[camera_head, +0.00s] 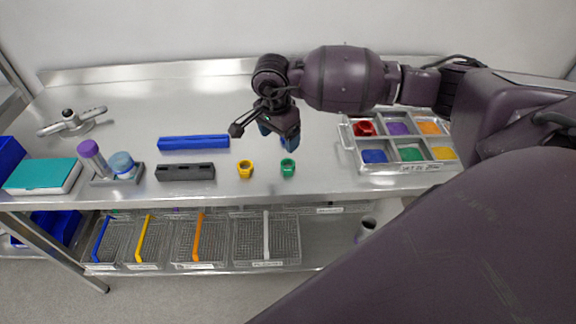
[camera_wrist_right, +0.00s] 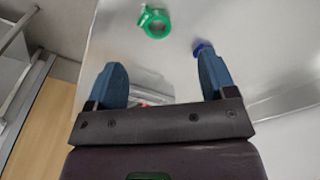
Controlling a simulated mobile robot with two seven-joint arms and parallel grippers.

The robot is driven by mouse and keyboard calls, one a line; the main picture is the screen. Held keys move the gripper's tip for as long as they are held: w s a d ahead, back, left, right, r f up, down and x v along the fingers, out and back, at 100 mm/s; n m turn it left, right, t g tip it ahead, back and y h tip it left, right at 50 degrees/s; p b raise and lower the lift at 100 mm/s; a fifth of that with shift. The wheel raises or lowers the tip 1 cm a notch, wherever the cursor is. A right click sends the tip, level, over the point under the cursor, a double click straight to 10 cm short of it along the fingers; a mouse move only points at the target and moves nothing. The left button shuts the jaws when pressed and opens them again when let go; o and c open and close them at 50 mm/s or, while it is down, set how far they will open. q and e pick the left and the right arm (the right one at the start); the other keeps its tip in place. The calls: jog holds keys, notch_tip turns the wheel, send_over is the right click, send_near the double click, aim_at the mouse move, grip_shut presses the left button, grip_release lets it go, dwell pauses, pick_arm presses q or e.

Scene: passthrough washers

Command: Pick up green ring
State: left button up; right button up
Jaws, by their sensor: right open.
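The green ring (camera_head: 288,167) lies on the steel table near its front edge, right of a yellow ring (camera_head: 245,169). In the right wrist view the green ring (camera_wrist_right: 154,22) shows at the top, ahead of and between the fingers. My right gripper (camera_head: 278,140) hangs above the table, just behind and above the green ring in the head view. In the wrist view the right gripper (camera_wrist_right: 160,82) has its two blue fingers wide apart with nothing between them. A small blue piece (camera_wrist_right: 203,48) shows by the right finger tip. My left gripper is in neither view.
A sorting tray (camera_head: 385,165) with coloured compartments stands on the right. A blue bar (camera_head: 194,142) and a dark block (camera_head: 185,172) lie left of the rings. Wire baskets (camera_head: 266,240) sit on the lower shelf. The table's back left is mostly clear.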

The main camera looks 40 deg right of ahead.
send_over(287, 162)
jog(key=a, duration=0.2)
jog(key=f, duration=0.5)
jog(key=shift+s+d+f, duration=0.1)
jog(key=shift+s, duration=0.3)
jog(key=f, duration=0.3)
jog(key=f+p, duration=0.1)
jog(key=shift+s+d+f, duration=0.2)
jog(key=shift+s+d, duration=0.1)
jog(key=shift+d, duration=0.1)
jog(key=shift+f, duration=0.45)
jog(key=c, duration=0.9)
